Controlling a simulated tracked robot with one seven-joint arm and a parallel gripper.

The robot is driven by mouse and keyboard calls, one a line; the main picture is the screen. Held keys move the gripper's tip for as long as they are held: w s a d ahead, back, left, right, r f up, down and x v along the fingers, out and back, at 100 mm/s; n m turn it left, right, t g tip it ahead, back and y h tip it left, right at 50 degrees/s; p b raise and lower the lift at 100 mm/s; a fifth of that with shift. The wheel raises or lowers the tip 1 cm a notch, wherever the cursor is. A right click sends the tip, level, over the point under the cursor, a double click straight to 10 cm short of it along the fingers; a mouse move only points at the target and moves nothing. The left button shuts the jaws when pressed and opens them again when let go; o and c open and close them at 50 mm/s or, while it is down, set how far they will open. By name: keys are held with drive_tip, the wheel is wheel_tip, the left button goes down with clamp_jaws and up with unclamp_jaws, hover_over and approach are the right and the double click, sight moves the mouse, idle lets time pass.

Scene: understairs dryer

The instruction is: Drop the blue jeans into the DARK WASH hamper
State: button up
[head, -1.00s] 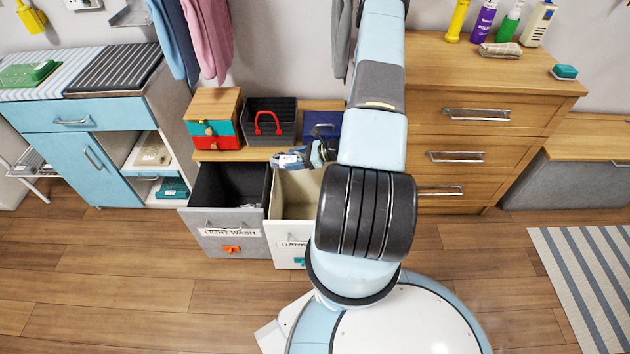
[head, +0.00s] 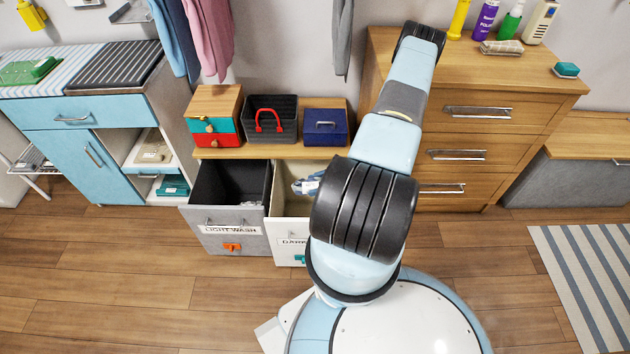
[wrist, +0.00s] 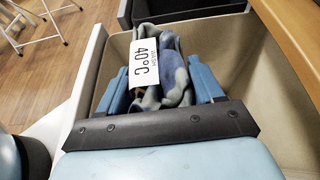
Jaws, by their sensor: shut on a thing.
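The blue jeans (wrist: 172,85) are a folded bundle in mottled blue and grey with a white 40°C tag. My gripper (wrist: 160,72) is shut on them, one blue finger on each side. In the wrist view they are between the cream walls of the DARK WASH hamper (wrist: 282,110). In the head view the jeans (head: 308,184) show in the mouth of this cream hamper (head: 288,228), left of my arm. My arm hides part of the hamper, its label and my gripper there. Whether the jeans touch the hamper's floor cannot be told.
The grey LIGHT WASH hamper (head: 230,225) stands open directly left, with something pale inside. A shelf behind holds a dark basket (head: 270,132) with red handles and a blue box (head: 325,127). A wooden drawer chest (head: 470,130) stands close on the right.

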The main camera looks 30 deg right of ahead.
drive_tip(key=shift+f, duration=0.9)
drive_tip(key=o, duration=1.3)
drive_tip(key=shift+c, duration=0.2)
drive_tip(key=v, duration=1.4)
drive_tip(key=shift+a, duration=0.1)
